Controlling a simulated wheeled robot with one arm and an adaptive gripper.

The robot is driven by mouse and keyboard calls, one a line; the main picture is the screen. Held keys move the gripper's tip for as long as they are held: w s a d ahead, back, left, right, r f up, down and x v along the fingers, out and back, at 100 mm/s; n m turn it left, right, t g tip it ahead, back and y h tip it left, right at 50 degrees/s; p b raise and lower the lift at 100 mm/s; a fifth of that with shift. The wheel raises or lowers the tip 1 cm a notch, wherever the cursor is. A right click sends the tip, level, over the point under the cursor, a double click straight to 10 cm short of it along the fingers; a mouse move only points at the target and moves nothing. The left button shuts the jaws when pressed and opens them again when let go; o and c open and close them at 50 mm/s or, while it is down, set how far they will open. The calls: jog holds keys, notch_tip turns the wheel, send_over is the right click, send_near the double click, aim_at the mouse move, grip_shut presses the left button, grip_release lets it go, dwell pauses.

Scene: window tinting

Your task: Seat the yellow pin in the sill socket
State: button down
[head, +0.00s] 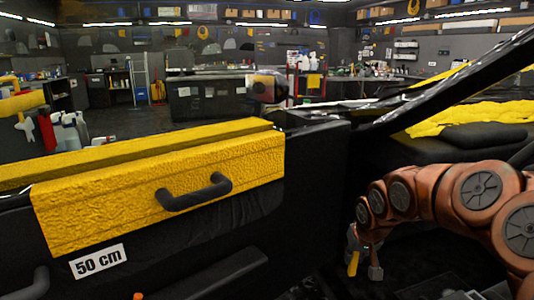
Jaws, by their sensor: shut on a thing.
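My gripper (365,269) hangs low at the right, inside the car beside the door, with its fingers pointing down. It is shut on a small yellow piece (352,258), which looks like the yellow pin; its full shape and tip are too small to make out. The door sill (190,143) is topped with yellow padded material and runs across the left half, well to the left of my gripper. I cannot make out the sill socket.
A mirror (267,88) stands beyond the sill. A dark slanted pillar (445,85) crosses the upper right. Yellow cloth (470,117) lies behind my arm.

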jog(key=w+a, duration=0.2)
jog(key=a, duration=0.3)
jog(key=s+r+p, duration=0.3)
jog(key=r+p, duration=1.7)
jog(key=p, duration=1.1)
jog(key=shift+p, duration=0.4)
